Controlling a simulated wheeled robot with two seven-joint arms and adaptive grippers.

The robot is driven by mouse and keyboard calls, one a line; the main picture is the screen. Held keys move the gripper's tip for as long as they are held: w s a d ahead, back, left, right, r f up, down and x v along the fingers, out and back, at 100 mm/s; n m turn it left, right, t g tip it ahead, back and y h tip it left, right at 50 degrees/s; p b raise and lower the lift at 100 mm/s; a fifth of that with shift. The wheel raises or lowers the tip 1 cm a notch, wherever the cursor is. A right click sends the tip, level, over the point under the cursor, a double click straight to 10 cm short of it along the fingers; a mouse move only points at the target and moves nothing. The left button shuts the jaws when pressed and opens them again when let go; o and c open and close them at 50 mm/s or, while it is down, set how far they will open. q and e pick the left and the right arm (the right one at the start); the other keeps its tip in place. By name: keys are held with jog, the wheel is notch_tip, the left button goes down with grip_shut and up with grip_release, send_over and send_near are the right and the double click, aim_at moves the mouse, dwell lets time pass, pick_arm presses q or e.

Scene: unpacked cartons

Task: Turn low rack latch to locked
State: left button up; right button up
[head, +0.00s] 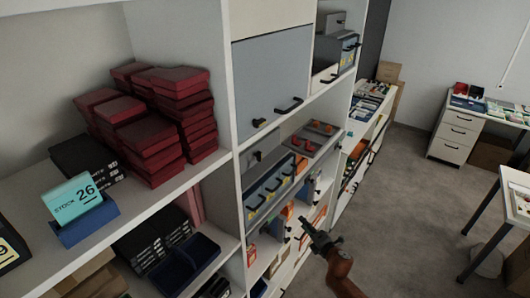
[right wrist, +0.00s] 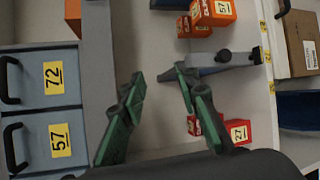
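My right gripper (head: 309,229) is in front of the lower shelves of the middle rack in the head view. In the right wrist view my right gripper (right wrist: 159,84) is open, its two green-padded fingers apart with nothing between them. Beyond the right finger is a grey-blue piece with dark knobs (right wrist: 218,62); I cannot tell whether it is the low rack latch. The head view shows a small dark knob (head: 257,156) on a grey piece beside the drawer unit; its setting is too small to read. My left gripper is not in view.
Grey drawers with black handles (right wrist: 55,85) stand left in the wrist view. An orange box (right wrist: 212,12) and a red box (right wrist: 238,131) are near the right finger. Red boxes (head: 150,125) fill the upper left shelf. Open carpet (head: 410,190) lies right.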

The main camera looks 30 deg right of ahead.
jog(key=w+a+r+n+t+y+p, duration=0.1)
jog(key=a+r+n, duration=0.1)
jog(key=r, duration=0.5)
jog(key=w+a+r+n+t, duration=0.1)
jog(key=w+r+n, duration=0.1)
jog(key=r, duration=0.5)
jog(key=n+y+p, duration=0.2)
jog(key=n+y, duration=0.6)
jog(key=n, duration=0.9)
send_near(261, 156)
jog(key=w, duration=0.2)
jog(key=p+x, duration=0.2)
jog(key=x, duration=0.4)
jog(key=shift+s+a, duration=0.15)
jog(key=shift+a, duration=0.05)
jog(key=shift+w+a+f+p, duration=0.1)
jog(key=shift+w+a+p, duration=0.05)
jog(key=shift+w+p, duration=0.25)
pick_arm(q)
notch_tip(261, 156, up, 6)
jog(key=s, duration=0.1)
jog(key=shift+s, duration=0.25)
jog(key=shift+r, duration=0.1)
pick_arm(e)
grip_shut()
